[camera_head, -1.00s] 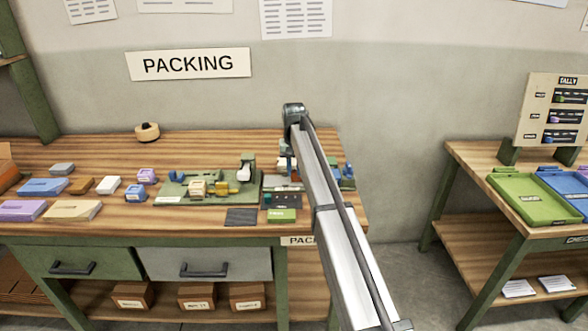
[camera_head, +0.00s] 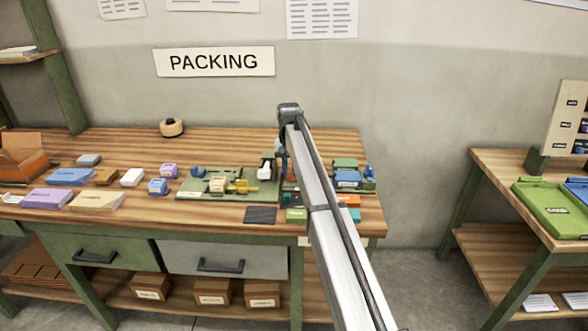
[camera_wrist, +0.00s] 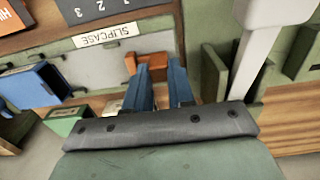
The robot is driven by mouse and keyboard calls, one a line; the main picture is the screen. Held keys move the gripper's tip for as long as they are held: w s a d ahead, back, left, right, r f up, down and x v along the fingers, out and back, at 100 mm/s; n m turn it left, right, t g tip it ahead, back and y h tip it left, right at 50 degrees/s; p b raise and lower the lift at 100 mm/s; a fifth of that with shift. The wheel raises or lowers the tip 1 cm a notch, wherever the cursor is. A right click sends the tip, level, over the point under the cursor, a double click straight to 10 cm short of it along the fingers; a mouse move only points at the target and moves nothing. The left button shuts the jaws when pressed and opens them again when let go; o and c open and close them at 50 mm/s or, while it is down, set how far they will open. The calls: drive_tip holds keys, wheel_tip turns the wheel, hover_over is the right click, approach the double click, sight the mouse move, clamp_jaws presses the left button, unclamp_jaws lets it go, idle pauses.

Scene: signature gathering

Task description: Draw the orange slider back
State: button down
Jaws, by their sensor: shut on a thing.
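The orange slider (camera_wrist: 155,61) shows in the wrist view as a small orange block at the fingertips, beneath an upside-down SLIPCASE label (camera_wrist: 105,35). My gripper (camera_wrist: 160,68) has two blue fingers and is shut on the orange slider, which they partly cover. In the head view, my gripper (camera_head: 283,168) points down over the right part of the packing bench, just right of the white post on the green fixture (camera_head: 230,188).
A white post (camera_wrist: 262,45) stands close right of my fingers in the wrist view. A blue box (camera_wrist: 35,88) and a green block (camera_wrist: 68,120) lie to the left. Several coloured boxes cover the bench's left; a second bench (camera_head: 500,165) stands right, across a gap.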

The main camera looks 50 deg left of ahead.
sight(288, 171)
drive_tip(key=c, duration=1.2)
unclamp_jaws()
drive_tip(key=shift+s+a, duration=0.25)
drive_tip(key=shift+o, duration=1.2)
drive_tip(key=shift+d, duration=0.1)
drive_tip(key=shift+w+r, duration=0.1)
wheel_tip(288, 171, up, 14)
drive_tip(key=shift+f, duration=0.2)
